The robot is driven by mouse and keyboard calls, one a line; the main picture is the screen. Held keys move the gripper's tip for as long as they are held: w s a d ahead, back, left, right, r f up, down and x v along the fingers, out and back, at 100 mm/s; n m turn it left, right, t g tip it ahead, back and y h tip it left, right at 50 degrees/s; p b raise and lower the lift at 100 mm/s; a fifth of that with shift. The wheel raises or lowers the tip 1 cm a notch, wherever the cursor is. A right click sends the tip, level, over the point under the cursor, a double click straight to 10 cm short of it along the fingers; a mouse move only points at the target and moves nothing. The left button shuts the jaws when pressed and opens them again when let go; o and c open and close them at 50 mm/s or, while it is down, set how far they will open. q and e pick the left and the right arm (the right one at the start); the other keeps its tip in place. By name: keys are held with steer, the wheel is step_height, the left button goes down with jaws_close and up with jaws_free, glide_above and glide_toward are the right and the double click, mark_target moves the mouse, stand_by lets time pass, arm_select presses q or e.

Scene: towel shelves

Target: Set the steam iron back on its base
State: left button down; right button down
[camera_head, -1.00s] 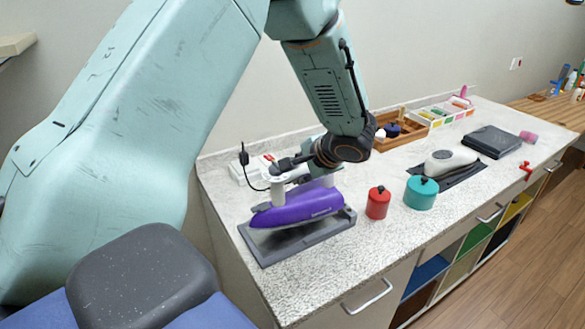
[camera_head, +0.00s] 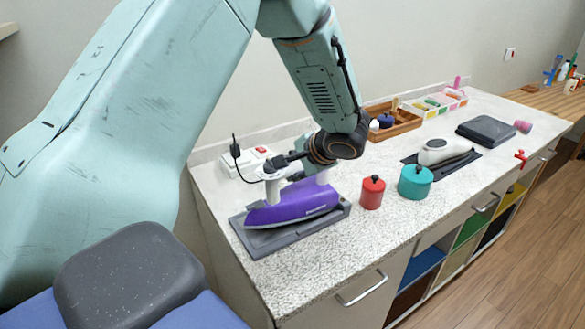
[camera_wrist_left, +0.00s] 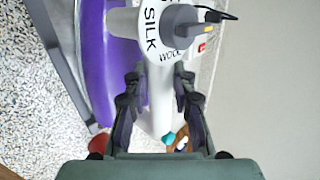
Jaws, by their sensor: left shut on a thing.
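The steam iron (camera_head: 292,207) has a purple body and a white handle. It lies level over its flat grey base (camera_head: 262,247) near the counter's left end. From this angle I cannot tell whether its sole touches the base. In the left wrist view, the purple body (camera_wrist_left: 97,62) shows beside the white, lettered handle. My left gripper (camera_wrist_left: 160,88) is shut on that handle, one finger on each side. In the head view its fingers are mostly hidden behind the dark wrist. My right gripper is in neither view.
A red canister (camera_head: 372,193) stands close to the right of the base, with a teal canister (camera_head: 415,183) beyond it. A white box (camera_head: 248,162) with a red switch and a black cord sits behind. A grey-white device (camera_head: 443,152) lies further right. The front counter strip is clear.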

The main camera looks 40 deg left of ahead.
arm_select(q)
steer(key=shift+s+a+r, duration=0.15)
steer(key=shift+s+r, duration=0.05)
steer(key=shift+s, duration=0.05)
steer(key=shift+r, duration=0.1)
stand_by(0.3)
steer(key=shift+s, duration=0.15)
steer(key=shift+b, duration=0.3)
steer(key=shift+f, duration=0.25)
steer(key=shift+w+f+b, duration=0.2)
steer(key=shift+w+b, duration=0.05)
steer(key=shift+b, duration=0.2)
steer(key=shift+f+b, duration=0.25)
steer(key=shift+b, duration=0.15)
stand_by(0.9)
